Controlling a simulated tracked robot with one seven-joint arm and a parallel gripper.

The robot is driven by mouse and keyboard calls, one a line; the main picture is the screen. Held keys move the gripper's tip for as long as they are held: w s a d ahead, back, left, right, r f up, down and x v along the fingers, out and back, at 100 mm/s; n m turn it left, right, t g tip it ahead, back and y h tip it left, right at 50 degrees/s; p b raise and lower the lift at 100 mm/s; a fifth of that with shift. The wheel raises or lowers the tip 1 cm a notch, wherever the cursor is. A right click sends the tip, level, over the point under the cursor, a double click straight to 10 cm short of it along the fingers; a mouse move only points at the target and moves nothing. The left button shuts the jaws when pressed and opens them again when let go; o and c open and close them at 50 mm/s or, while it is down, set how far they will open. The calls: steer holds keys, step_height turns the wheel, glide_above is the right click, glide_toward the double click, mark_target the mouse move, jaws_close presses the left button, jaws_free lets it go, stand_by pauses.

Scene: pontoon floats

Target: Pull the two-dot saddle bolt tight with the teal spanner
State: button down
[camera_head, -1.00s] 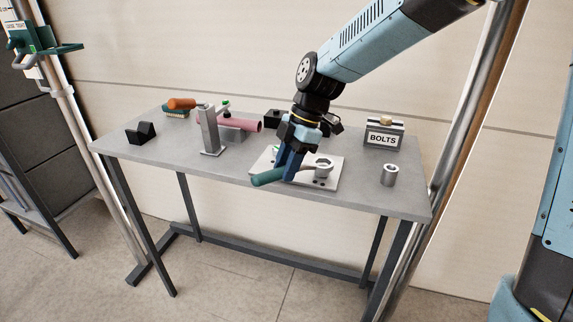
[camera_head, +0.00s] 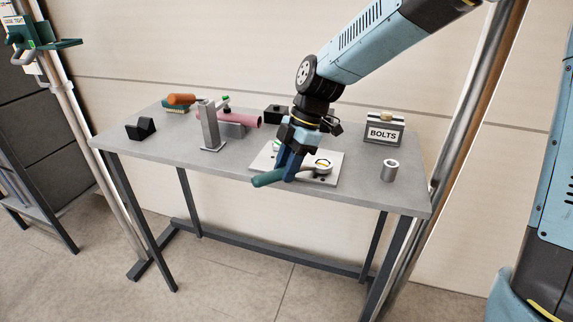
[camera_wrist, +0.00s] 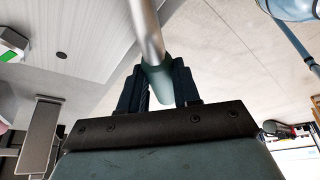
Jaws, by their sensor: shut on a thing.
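My gripper (camera_head: 289,172) is shut on the teal handle of the spanner (camera_head: 268,179), just above the front of a pale plate (camera_head: 262,161) on the table. The spanner's grey shaft points right, and its ring end (camera_head: 324,166) is over the plate's right part. Something yellowish shows inside the ring, seemingly a bolt head; I cannot tell how far the ring sits around it. Dot marks are too small to read. In the wrist view the teal handle (camera_wrist: 158,85) lies between my fingers and the shaft runs upward out of frame; the ring is not seen there.
A grey upright post (camera_head: 211,130) stands left of the plate, beside a pink cylinder (camera_head: 240,118). A BOLTS box (camera_head: 383,130) stands at the back right and a metal cup (camera_head: 390,171) at the front right. A black V-block (camera_head: 141,129) is at the left. The table's front left is clear.

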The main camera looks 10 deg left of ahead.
steer(key=shift+f, duration=0.1)
steer(key=shift+w+a+m, duration=0.5)
steer(key=shift+w+m, duration=0.05)
steer(key=shift+m, duration=0.25)
stand_by(0.5)
steer(key=shift+w+a+t+y, duration=0.1)
steer(key=shift+w+t+y, duration=0.1)
steer(key=shift+t+y, duration=0.1)
steer(key=shift+w+a+m, duration=0.1)
steer(key=shift+m, duration=0.3)
steer(key=shift+w+a+m, duration=0.15)
steer(key=shift+w+m, duration=0.1)
steer(key=shift+m, duration=0.05)
steer(key=shift+w+a+m+t, duration=0.3)
steer(key=shift+w+m+t, duration=0.2)
steer(key=shift+w+m, duration=0.25)
stand_by(0.8)
